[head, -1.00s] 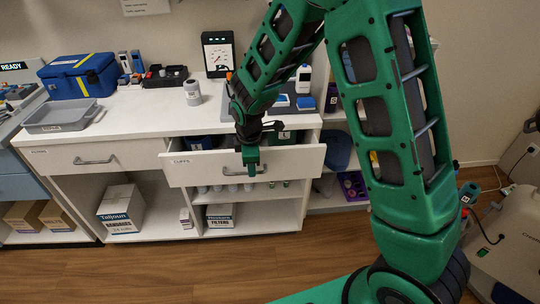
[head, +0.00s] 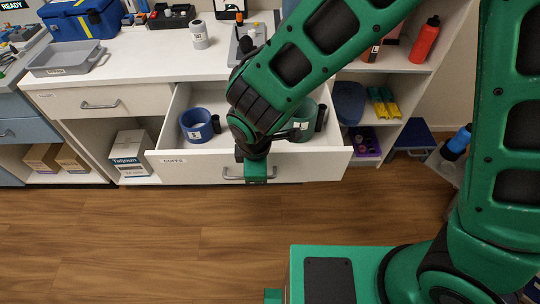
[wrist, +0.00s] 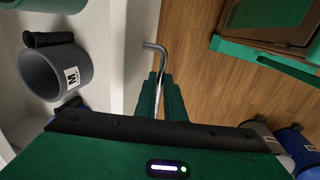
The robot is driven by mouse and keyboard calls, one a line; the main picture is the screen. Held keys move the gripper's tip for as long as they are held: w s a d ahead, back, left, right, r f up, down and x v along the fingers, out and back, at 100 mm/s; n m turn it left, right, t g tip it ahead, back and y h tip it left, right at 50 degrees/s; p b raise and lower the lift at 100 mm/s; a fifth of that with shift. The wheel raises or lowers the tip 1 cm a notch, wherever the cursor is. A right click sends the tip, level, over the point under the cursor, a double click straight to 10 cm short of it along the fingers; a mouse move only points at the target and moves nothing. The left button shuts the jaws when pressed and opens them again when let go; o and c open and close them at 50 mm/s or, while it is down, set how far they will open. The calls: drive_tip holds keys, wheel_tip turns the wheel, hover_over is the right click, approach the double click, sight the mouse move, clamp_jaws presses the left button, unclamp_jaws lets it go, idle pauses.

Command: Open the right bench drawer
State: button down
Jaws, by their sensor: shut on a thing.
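The right bench drawer (head: 203,168), white with a "CUFFS" label, stands well out from the bench in the head view. Its inside shows a blue cuff roll (head: 196,124) at the left and a green one (head: 304,119) at the right. My gripper (head: 256,175) is at the drawer front, shut on the drawer's metal bar handle (head: 233,177). In the wrist view my gripper's green fingers (wrist: 162,100) close around the handle (wrist: 155,48), and a grey roll marked "M" (wrist: 55,72) lies inside the drawer. My arm hides the middle of the drawer.
The left drawer (head: 100,104) is closed. The bench top (head: 140,68) holds a grey tray (head: 68,61), a blue case (head: 82,18) and a white jar (head: 199,35). Open shelves at the right hold a red bottle (head: 424,40). The wooden floor (head: 140,230) in front is clear.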

drive_tip(key=shift+s+a+r, duration=0.1)
drive_tip(key=shift+s+a, duration=0.05)
drive_tip(key=shift+s, duration=0.15)
drive_tip(key=c, duration=1.8)
unclamp_jaws()
drive_tip(key=shift+c, duration=0.2)
wheel_tip(320, 180, up, 10)
drive_tip(key=s, duration=0.1)
drive_tip(key=shift+s+d+r, duration=0.2)
drive_tip(key=shift+s+r, duration=0.05)
drive_tip(key=shift+s, duration=0.15)
